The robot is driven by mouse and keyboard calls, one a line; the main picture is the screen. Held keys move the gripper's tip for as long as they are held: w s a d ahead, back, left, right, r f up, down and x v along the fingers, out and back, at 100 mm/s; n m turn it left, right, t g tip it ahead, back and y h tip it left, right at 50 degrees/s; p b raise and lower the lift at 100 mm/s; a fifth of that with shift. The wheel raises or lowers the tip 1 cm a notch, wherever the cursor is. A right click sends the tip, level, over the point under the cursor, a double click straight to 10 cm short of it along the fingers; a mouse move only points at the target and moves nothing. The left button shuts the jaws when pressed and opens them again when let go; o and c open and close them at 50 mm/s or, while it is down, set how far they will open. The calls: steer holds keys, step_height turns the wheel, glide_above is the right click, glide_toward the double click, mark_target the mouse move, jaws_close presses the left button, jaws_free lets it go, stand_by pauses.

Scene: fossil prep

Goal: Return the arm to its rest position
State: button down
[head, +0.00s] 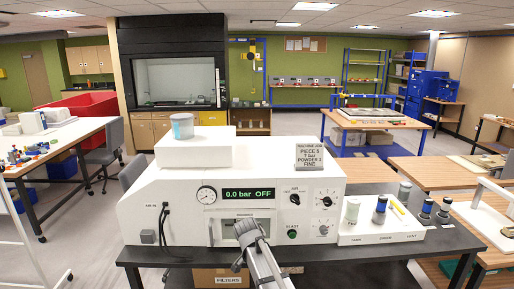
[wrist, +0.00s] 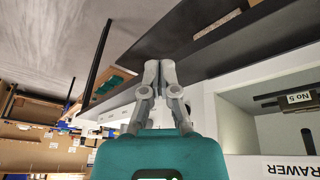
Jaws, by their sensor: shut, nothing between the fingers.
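My gripper (wrist: 160,68) shows in the wrist view, with its two grey fingers together and nothing between them. The fingertips point at a dark surface, probably a table edge, and I cannot tell whether they touch it. My grey arm (head: 262,258) shows in the head view at the bottom middle, in front of the white blasting machine (head: 165,195). The arm covers part of the machine's lower front.
The machine stands on a black table (head: 375,252) and its display reads "0.0 bar OFF". Jars stand on a white stand (head: 372,232) at its right. In the wrist view, a pale compartment (wrist: 265,95) with a "No 5" tag is close at right.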

steer(key=s+d+f+n+g+y+b, duration=0.1)
steer(key=s+d+f+n+b, duration=0.1)
steer(key=s+d, duration=0.5)
steer(key=s+d+f+n+g+y+b, duration=0.1)
steer(key=s+d+f+n+y+b, duration=0.1)
steer(key=s+d+f+n, duration=0.3)
steer(key=s+d+n+b, duration=0.1)
steer(key=s+d, duration=0.2)
steer(key=s, duration=0.3)
steer(key=shift+s+d+n+b, duration=0.2)
steer(key=shift+s+n+b, duration=0.1)
steer(key=shift+s, duration=0.1)
